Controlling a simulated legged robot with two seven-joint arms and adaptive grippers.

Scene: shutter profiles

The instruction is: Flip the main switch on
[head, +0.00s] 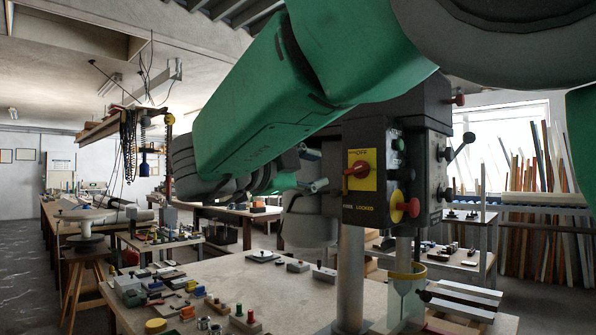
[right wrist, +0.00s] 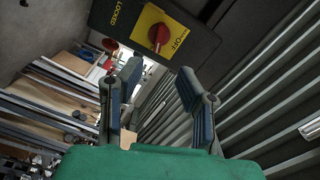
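The main switch (head: 357,170) is a red rotary knob on a yellow plate, on the front of the dark machine head. "OFF" is printed above it and "LOCKED" below. In the right wrist view the red knob (right wrist: 159,36) lies just beyond the fingertips, roughly in line with the gap between them. My right gripper (head: 315,170) comes from the left with its fingers pointing at the switch. In the right wrist view its two fingers (right wrist: 159,74) are apart, with nothing between them. They look clear of the knob. My left gripper is not in view.
A red mushroom button (head: 411,207) on yellow and a green button (head: 398,144) sit beside the switch. A black lever (head: 460,146) juts from the head's right side. Small parts lie on the bench (head: 250,283) below. Long profiles (head: 540,185) lean at the right.

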